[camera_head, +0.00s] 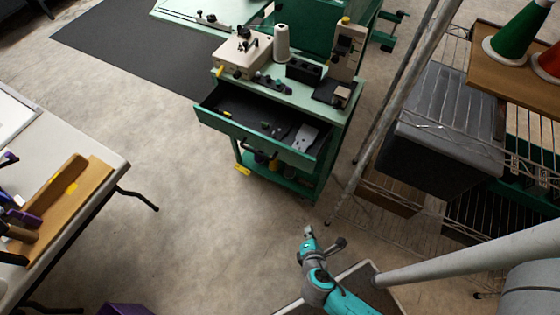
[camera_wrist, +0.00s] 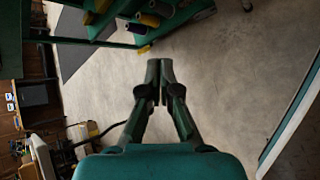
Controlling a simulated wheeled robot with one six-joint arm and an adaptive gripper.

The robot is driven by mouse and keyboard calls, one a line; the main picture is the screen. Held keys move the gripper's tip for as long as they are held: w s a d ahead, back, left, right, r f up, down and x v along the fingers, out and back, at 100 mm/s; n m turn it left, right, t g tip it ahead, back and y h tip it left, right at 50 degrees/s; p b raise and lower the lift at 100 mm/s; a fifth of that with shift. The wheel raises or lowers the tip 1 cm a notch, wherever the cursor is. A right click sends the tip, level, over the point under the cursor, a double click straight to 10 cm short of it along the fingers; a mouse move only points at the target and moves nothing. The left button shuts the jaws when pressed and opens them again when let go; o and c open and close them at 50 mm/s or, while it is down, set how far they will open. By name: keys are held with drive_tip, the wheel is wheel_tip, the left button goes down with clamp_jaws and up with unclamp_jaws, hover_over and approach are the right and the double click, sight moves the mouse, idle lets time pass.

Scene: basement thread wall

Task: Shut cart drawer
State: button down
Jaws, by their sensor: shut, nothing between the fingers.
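The green cart (camera_head: 315,183) stands upper middle in the head view. Its drawer (camera_head: 290,155) is pulled out toward me, with its dark inside and several small items showing. My gripper (camera_head: 309,231) is in front of and below the cart in the head view, apart from the drawer. In the wrist view my gripper (camera_wrist: 160,70) has its fingers together, with nothing between them, over bare floor. The wrist view shows spools (camera_wrist: 148,20) on a green shelf at the top edge. The drawer front cannot be made out there.
A wire rack with a grey bin (camera_head: 440,120) is close on the right. A white table (camera_head: 75,140) is at left. Floor between table and cart is clear.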

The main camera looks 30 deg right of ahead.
drive_tip(key=w+a+r+n+t+h, duration=0.1)
drive_tip(key=w+a+r+n+h, duration=0.15)
drive_tip(key=w, duration=0.25)
drive_tip(key=w+a+r+n+h, duration=0.1)
drive_tip(key=w+r+n+h, duration=0.15)
drive_tip(key=w, duration=0.25)
drive_tip(key=w+a+r+h, duration=0.4)
drive_tip(key=a+r+h, duration=0.1)
drive_tip(key=a+r, duration=0.25)
approach(301, 132)
drive_tip(key=shift+n, duration=0.4)
drive_tip(key=s+a, duration=0.1)
drive_tip(key=s+a+r, duration=0.1)
drive_tip(key=a, duration=0.1)
drive_tip(key=s+a+r, duration=0.1)
drive_tip(key=shift+a+r, duration=0.1)
drive_tip(key=shift+a, duration=0.2)
drive_tip(key=x, duration=1.5)
drive_tip(key=shift+w+d+r, duration=0.1)
drive_tip(key=shift+d+r, duration=0.1)
drive_tip(key=shift+r, duration=0.1)
drive_tip(key=shift+w+d, duration=0.15)
drive_tip(key=shift+r, duration=0.1)
